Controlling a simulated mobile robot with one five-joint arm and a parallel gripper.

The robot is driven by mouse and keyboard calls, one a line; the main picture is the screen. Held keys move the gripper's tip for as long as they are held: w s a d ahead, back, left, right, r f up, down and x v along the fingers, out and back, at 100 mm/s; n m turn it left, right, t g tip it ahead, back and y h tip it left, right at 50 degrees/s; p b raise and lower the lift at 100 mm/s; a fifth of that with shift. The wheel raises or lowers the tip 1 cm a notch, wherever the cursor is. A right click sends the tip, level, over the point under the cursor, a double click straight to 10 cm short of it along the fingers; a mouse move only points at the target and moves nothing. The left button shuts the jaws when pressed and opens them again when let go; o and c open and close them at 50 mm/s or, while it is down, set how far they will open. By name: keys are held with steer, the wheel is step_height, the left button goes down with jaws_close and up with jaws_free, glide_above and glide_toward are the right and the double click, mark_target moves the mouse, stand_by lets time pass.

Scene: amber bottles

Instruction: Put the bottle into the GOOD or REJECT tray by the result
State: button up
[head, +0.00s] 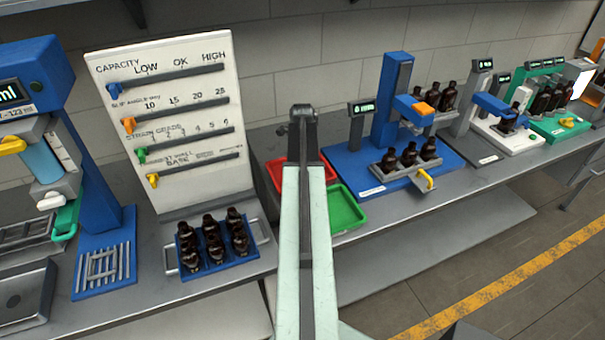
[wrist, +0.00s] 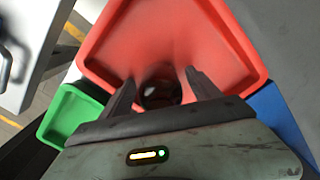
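In the wrist view my gripper (wrist: 160,77) points down over the red tray (wrist: 205,35). A dark bottle (wrist: 161,95) stands between its two fingers, over or in the tray. Narrow strips of red seem to show between the fingers and the bottle, so the fingers look apart from it. Whether the bottle touches the tray floor is hard to tell. The green tray (wrist: 70,115) lies beside the red one, and no bottle shows in its visible part. In the head view my arm hides the gripper and much of the red tray (head: 275,172); the green tray (head: 346,212) is right of it.
A blue rack (head: 216,265) of several dark bottles stands left of my arm, before a settings board (head: 170,115) with sliders. Right of the trays is a blue test station (head: 395,100) with bottles in a grey holder (head: 400,182). More stations line the bench rightward.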

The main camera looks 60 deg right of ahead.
step_height(320, 180, up, 13)
steer(key=p, duration=1.2)
steer(key=shift+f, duration=0.3)
